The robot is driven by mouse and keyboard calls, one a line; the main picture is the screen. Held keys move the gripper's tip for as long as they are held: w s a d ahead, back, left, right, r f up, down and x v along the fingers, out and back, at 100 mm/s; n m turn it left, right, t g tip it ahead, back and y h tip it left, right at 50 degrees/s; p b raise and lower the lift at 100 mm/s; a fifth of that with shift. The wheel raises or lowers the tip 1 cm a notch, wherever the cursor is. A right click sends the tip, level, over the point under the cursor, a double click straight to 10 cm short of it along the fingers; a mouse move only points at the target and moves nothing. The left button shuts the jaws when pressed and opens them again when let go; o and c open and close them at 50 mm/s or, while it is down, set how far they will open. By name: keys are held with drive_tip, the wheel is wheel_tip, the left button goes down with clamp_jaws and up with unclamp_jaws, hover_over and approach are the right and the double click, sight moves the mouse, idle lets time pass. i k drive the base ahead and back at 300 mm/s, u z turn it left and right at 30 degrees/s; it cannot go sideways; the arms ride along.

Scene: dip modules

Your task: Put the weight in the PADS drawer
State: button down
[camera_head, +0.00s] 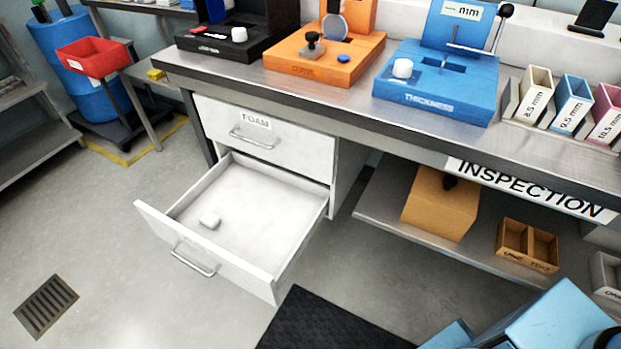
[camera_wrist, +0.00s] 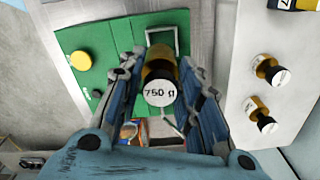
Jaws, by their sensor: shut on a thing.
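The weight (camera_wrist: 160,93) is a brass-coloured cylinder with a white end face reading "750 g". It shows in the wrist view between the blue fingers of my gripper (camera_wrist: 161,68), which are shut on it. In the head view the lower drawer (camera_head: 148,220) below the FOAM drawer (camera_head: 290,150) stands pulled open. My gripper and the weight are outside the head view.
Orange (camera_head: 330,65) and blue (camera_head: 437,85) gauges stand on the bench. Floor before the drawer is clear.

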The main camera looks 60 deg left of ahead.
sight(255, 246)
drive_tip(key=k, duration=1)
drive_tip(key=u, duration=4.95)
drive_tip(key=k, duration=0.3)
drive_tip(key=z, duration=0.6)
